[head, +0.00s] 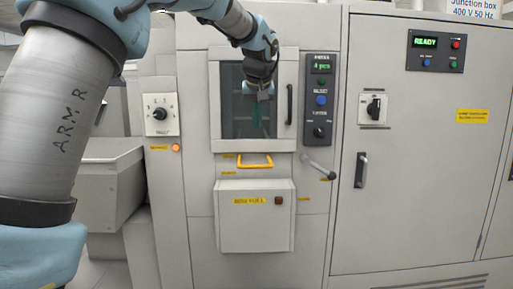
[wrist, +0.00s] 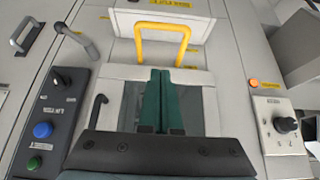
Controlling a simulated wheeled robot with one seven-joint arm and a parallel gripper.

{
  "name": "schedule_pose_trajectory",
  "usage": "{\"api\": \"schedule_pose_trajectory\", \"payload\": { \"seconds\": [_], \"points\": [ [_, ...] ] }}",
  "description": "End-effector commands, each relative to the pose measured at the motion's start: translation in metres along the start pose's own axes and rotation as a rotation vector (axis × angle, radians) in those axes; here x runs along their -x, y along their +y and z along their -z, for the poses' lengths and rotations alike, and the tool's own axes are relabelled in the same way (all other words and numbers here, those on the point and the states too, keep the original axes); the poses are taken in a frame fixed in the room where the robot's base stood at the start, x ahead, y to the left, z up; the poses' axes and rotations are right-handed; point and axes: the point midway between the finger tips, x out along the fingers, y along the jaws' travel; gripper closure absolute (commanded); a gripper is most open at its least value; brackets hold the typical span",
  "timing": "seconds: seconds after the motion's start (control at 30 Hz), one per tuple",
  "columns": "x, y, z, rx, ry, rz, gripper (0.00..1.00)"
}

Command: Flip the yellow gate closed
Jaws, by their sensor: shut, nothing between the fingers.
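The yellow gate (head: 255,165) is a U-shaped bar on the pale machine front, just below the dark window. Its two ends meet the panel and its crossbar sits lower, standing out from the face. In the wrist view the gate (wrist: 163,28) shows at the top centre, in an inverted picture. My gripper (head: 258,127) hangs in front of the window, above the gate. Its green fingers (wrist: 160,72) are together and empty, with tips apart from the gate's crossbar. I cannot tell how far they stand from the panel.
A box (head: 255,220) with a yellow label juts out below the gate. A grey lever (head: 318,166) sticks out to its right. A window handle (head: 289,104) and a button panel (head: 320,100) are beside the window. A rotary switch (head: 160,114) is at left.

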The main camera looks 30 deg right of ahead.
Motion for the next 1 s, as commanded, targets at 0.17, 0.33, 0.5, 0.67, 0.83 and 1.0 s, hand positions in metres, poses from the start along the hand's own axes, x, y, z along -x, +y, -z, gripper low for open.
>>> {"api": "schedule_pose_trajectory", "payload": {
  "seconds": [0.17,0.33,0.5,0.67,0.83,1.0],
  "points": [
    [-0.020,-0.001,0.000,-0.001,-0.004,0.002,1.00],
    [-0.054,-0.001,0.000,-0.001,-0.005,0.002,1.00],
    [-0.089,-0.001,0.000,0.000,-0.005,0.003,1.00],
    [-0.110,0.000,-0.013,-0.002,-0.004,0.001,1.00],
    [-0.122,-0.001,-0.025,-0.001,-0.002,0.002,1.00],
    [-0.126,-0.001,-0.028,0.000,0.000,0.000,1.00]
  ]
}}
